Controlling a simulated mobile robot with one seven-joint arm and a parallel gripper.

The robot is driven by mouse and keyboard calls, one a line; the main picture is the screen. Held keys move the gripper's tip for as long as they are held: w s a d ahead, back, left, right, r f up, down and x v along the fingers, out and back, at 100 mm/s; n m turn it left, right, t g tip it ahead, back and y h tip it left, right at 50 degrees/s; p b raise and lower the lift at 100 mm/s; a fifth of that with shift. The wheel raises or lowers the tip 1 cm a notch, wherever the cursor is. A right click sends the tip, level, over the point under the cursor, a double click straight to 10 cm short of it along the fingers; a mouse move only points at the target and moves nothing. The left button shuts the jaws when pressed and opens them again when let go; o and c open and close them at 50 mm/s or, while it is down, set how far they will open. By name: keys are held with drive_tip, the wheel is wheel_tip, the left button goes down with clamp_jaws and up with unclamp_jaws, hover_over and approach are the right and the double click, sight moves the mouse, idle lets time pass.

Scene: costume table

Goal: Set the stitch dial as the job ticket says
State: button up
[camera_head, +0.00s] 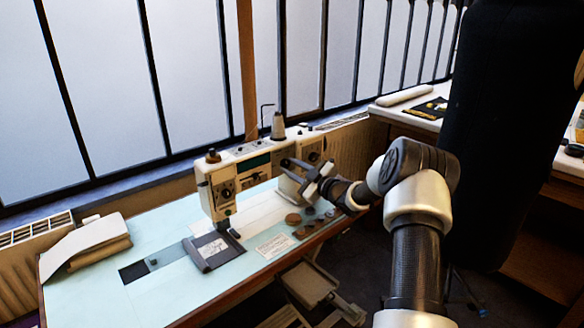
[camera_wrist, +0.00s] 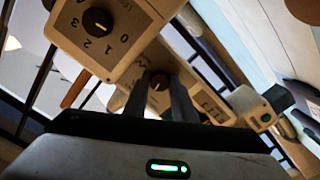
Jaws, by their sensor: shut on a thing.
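The cream sewing machine (camera_head: 205,185) stands on the pale blue table in the head view. My gripper (camera_wrist: 158,92) reaches its front from the right. In the wrist view its two dark fingers stand on either side of a dark round knob (camera_wrist: 158,79) and are shut on it. Printed marks lie beside this knob, too small and tilted to read surely. Its pointer setting cannot be told. Another black dial (camera_wrist: 98,21) with a pale pointer line and numerals including 1, 2 and 3 is nearer the camera and is not held. A printed white card (camera_head: 273,245) lies on the table; its text is unreadable.
A dark pad with a white printed sheet (camera_head: 212,248) lies in front of the needle area. Several small round items (camera_head: 293,219) lie right of the card. Folded cloth (camera_head: 88,243) is at the left. A thread cone (camera_head: 278,127) stands on top of the machine.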

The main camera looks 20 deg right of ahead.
drive_tip(key=m+p, duration=0.1)
drive_tip(key=m, duration=0.3)
drive_tip(key=shift+m, duration=0.3)
drive_tip(key=shift+a+m+p, duration=0.1)
drive_tip(key=shift+m+p, duration=0.5)
drive_tip(key=shift+m, duration=1.3)
drive_tip(key=shift+f, duration=0.1)
drive_tip(key=o, duration=1)
drive_tip(key=shift+o, duration=0.2)
drive_tip(key=shift+s, duration=0.15)
drive_tip(key=p+v, duration=0.1)
drive_tip(key=v, duration=1.6)
drive_tip(key=shift+s, duration=0.1)
